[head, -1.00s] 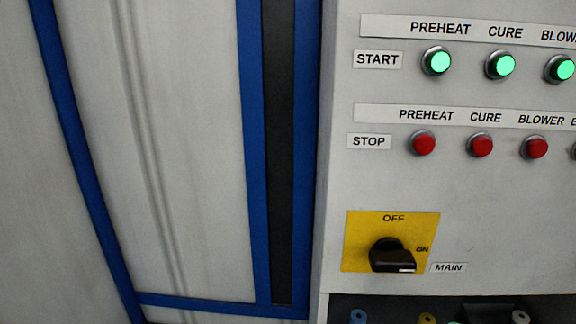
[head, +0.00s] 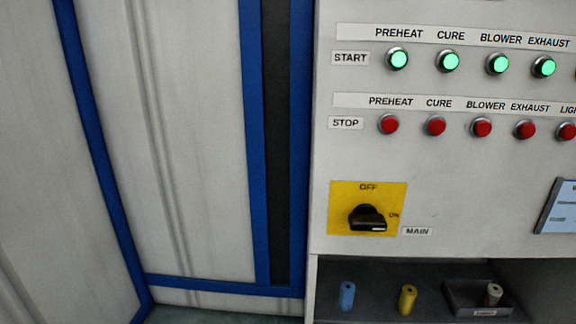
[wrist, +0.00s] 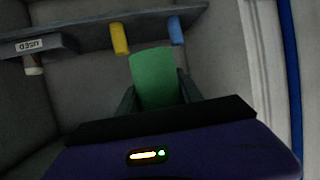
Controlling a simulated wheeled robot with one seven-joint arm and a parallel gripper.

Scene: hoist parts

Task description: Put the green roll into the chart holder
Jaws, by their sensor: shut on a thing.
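The green roll (wrist: 154,76) is held upright in the picture between the dark fingers of my gripper (wrist: 158,92) in the wrist view. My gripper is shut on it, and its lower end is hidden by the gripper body. Neither the green roll nor my gripper shows in the head view. I cannot make out a thing that is surely the chart holder in either view.
A blue roll (head: 347,296), a yellow roll (head: 407,299) and a dark tray (head: 459,302) with a whitish roll (head: 493,294) stand on a shelf below the control panel (head: 450,180). The tray's label reads USED in the wrist view. A blue-framed wall (head: 200,150) is at left.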

